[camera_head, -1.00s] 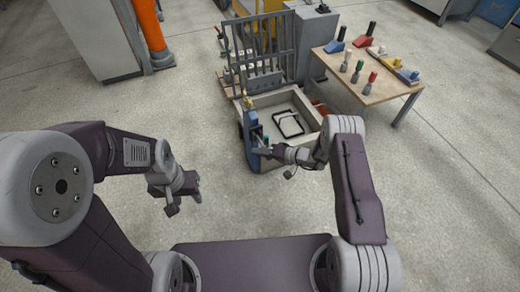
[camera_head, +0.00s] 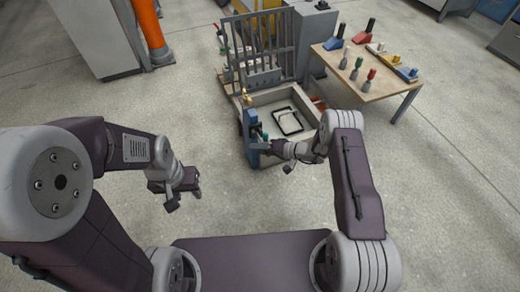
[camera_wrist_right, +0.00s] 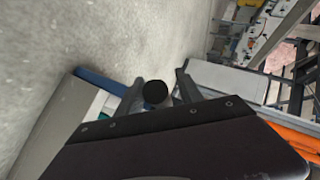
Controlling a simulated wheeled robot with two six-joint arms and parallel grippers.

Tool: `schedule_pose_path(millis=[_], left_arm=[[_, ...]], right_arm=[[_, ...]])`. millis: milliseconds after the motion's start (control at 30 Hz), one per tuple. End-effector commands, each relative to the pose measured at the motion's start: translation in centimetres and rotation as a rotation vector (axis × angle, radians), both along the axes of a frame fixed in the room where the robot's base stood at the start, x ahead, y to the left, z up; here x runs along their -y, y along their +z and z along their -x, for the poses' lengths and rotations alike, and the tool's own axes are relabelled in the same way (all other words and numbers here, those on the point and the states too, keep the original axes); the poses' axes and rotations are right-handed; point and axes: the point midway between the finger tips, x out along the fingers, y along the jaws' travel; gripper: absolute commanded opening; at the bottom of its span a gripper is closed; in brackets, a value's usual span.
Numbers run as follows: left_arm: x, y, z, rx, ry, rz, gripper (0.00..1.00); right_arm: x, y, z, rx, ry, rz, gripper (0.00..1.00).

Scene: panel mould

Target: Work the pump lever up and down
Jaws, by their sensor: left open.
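The blue pump (camera_head: 250,134) stands at the left front corner of the light mould box. My right gripper (camera_head: 266,147) is at the pump lever, beside the blue body. In the right wrist view the lever's round black knob (camera_wrist_right: 155,93) sits between the two spread fingers of my right gripper (camera_wrist_right: 160,80). The fingers appear to hold the lever; the contact itself is hidden below the knob. The rest of the lever is mostly hidden. My left gripper (camera_head: 186,192) is open and empty over bare floor, left of the pump.
The mould box (camera_head: 312,128) holds a black rectangular frame (camera_head: 287,120) with a pale middle. A grey barred panel (camera_head: 263,50) stands behind it. A wooden table (camera_head: 373,92) with several coloured tools is at the right.

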Motion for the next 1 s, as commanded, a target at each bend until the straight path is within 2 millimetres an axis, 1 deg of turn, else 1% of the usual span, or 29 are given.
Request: schedule_pose_path(millis=[67, 167, 300, 400, 500, 600, 833, 867, 900, 933, 967, 1000], left_arm=[[0.0, 0.2, 0.0, 0.000, 0.000, 0.000, 0.43], [0.0, 1.3, 0.0, 0.000, 0.000, 0.000, 0.43], [0.0, 3.3, 0.0, 0.000, 0.000, 0.000, 0.43], [0.0, 4.2, 0.0, 0.000, 0.000, 0.000, 0.43], [0.0, 4.6, 0.0, 0.000, 0.000, 0.000, 0.43], [0.0, 4.8, 0.0, 0.000, 0.000, 0.000, 0.43], [0.0, 4.7, 0.0, 0.000, 0.000, 0.000, 0.43], [0.0, 4.7, 0.0, 0.000, 0.000, 0.000, 0.43], [0.0, 4.7, 0.0, 0.000, 0.000, 0.000, 0.43], [0.0, 4.7, 0.0, 0.000, 0.000, 0.000, 0.43], [0.0, 4.7, 0.0, 0.000, 0.000, 0.000, 0.43], [0.0, 4.7, 0.0, 0.000, 0.000, 0.000, 0.43]], right_arm=[[0.2, 0.2, 0.0, 0.001, -0.001, 0.000, 0.43], [1.2, 1.2, 0.5, 0.001, -0.003, 0.000, 0.43], [3.7, 2.9, 1.9, -0.002, -0.006, 0.000, 0.43], [5.3, 3.7, 2.9, 0.000, -0.004, 0.000, 0.43], [6.4, 4.2, 3.6, -0.001, -0.003, 0.000, 0.43], [7.0, 4.3, 3.9, -0.001, -0.002, 0.000, 0.43], [7.0, 4.2, 4.0, 0.000, 0.000, 0.000, 0.43], [7.0, 4.2, 4.0, 0.000, 0.000, 0.000, 0.38], [7.0, 4.4, 3.8, 0.004, 0.003, 0.001, 0.27], [6.9, 4.8, 3.6, 0.013, 0.008, 0.005, 0.18], [6.6, 5.5, 3.3, 0.026, 0.018, 0.010, 0.10], [6.2, 6.9, 2.7, 0.053, 0.039, 0.020, 0.00]])
